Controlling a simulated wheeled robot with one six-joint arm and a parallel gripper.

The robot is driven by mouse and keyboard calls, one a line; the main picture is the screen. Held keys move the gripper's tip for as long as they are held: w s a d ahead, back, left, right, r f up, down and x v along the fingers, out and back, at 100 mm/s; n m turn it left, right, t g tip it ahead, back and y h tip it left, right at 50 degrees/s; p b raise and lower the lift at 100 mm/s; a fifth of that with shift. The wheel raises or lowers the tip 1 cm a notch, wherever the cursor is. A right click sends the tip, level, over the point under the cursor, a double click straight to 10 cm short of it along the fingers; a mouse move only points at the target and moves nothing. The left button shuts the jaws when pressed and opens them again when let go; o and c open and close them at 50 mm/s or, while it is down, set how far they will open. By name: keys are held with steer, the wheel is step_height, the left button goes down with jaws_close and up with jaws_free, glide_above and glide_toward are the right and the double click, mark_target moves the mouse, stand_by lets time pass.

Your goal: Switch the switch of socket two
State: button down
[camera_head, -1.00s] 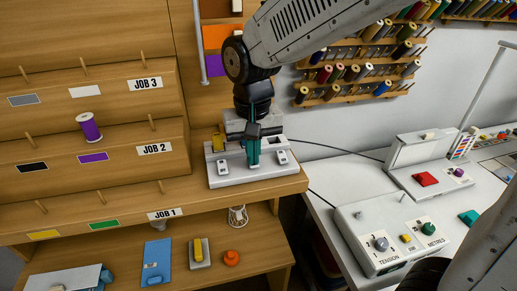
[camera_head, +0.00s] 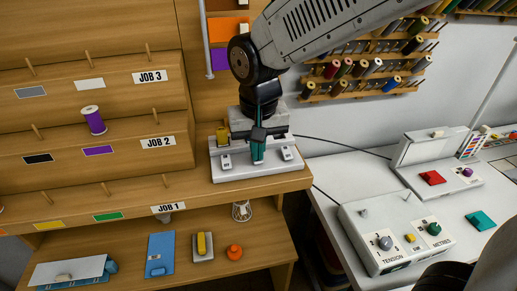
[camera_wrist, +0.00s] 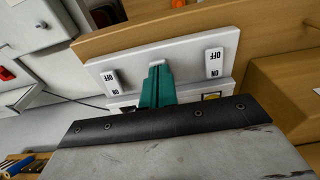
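A white socket panel (camera_head: 236,172) sits on the wooden shelf's right end. It carries a left rocker switch (camera_head: 226,161) and a right rocker switch (camera_head: 287,153), both marked ON and OFF in the wrist view, where they also show on the left (camera_wrist: 111,82) and right (camera_wrist: 214,62). I cannot tell which is socket two. My gripper (camera_head: 258,161) points down over the panel between the switches, apart from both. Its teal fingers (camera_wrist: 159,85) look shut together with nothing visible between them. My gripper hides part of the panel's middle and back.
A yellow piece (camera_head: 222,136) stands at the panel's back left. A purple spool (camera_head: 93,120) sits on the JOB 2 shelf to the left. A white table with a dial box (camera_head: 395,232) stands to the right. A thread rack (camera_head: 365,70) hangs on the wall behind.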

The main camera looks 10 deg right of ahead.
steer(key=shift+w+f, duration=0.2)
steer(key=shift+w, duration=0.2)
steer(key=shift+w+r, duration=0.1)
steer(key=shift+r, duration=0.1)
step_height(320, 180, up, 14)
steer(key=s, duration=0.2)
